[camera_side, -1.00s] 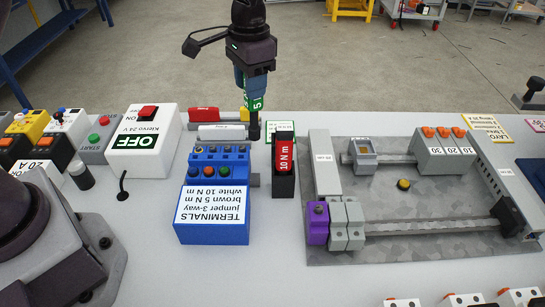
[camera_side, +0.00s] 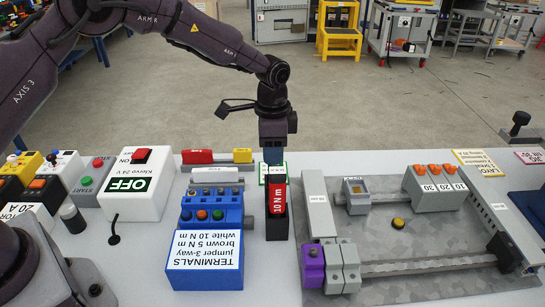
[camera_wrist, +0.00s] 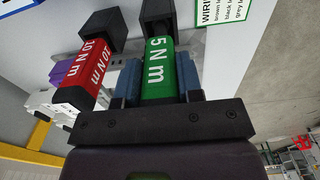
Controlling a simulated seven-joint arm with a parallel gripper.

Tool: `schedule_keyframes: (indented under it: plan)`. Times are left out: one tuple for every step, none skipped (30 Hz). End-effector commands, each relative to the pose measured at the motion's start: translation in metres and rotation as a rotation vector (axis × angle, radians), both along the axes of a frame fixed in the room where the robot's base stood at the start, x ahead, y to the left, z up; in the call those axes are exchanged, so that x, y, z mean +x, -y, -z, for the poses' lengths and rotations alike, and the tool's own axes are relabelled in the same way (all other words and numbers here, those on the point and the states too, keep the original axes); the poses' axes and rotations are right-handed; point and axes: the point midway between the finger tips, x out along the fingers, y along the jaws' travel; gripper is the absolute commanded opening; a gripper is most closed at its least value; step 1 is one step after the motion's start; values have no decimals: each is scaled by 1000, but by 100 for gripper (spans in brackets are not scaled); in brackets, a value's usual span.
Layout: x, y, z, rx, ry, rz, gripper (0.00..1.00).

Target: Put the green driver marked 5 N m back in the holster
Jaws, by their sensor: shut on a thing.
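The green driver marked 5 N m (camera_wrist: 158,72) is between my gripper's two blue fingers (camera_wrist: 159,84) in the wrist view, shut on its handle. The handle's far end meets a black holster socket (camera_wrist: 157,18); I cannot tell how deep the driver sits. The red 10 N m driver (camera_wrist: 88,75) stands beside it, in its own black socket (camera_wrist: 103,29). In the side view my gripper (camera_side: 273,157) points down just behind the red driver (camera_side: 277,197) and the black holster (camera_side: 278,226). The green driver is mostly hidden there.
A blue terminals box (camera_side: 205,260) stands left of the holster. A grey mounting plate (camera_side: 400,265) with rails and terminal blocks lies to the right. Red and yellow tools (camera_side: 217,157) lie behind on the left. A white OFF switch box (camera_side: 138,183) stands further left.

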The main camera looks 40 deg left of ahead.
Motion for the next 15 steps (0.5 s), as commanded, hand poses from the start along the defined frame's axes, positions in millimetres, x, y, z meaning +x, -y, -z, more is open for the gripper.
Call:
schedule_keyframes:
  plan:
    - [0,0,9,1,-2,0,0]
    - [0,0,14,0,-3,0,0]
    - [0,0,18,1,-2,0,0]
    - [0,0,20,-1,-1,0,0]
    - [0,0,21,-1,1,0,0]
    - [0,0,21,0,1,0,0]
    - [0,0,20,-1,2,0,0]
    - [0,0,20,-1,2,0,0]
    - [0,0,20,0,1,0,0]
    - [0,0,20,0,1,0,0]
    - [0,0,20,0,1,0,0]
    - [0,0,21,-1,1,0,0]
    - [0,0,22,-1,1,0,0]
    - [0,0,23,-1,1,-1,0]
    - [0,0,24,0,0,-1,0]
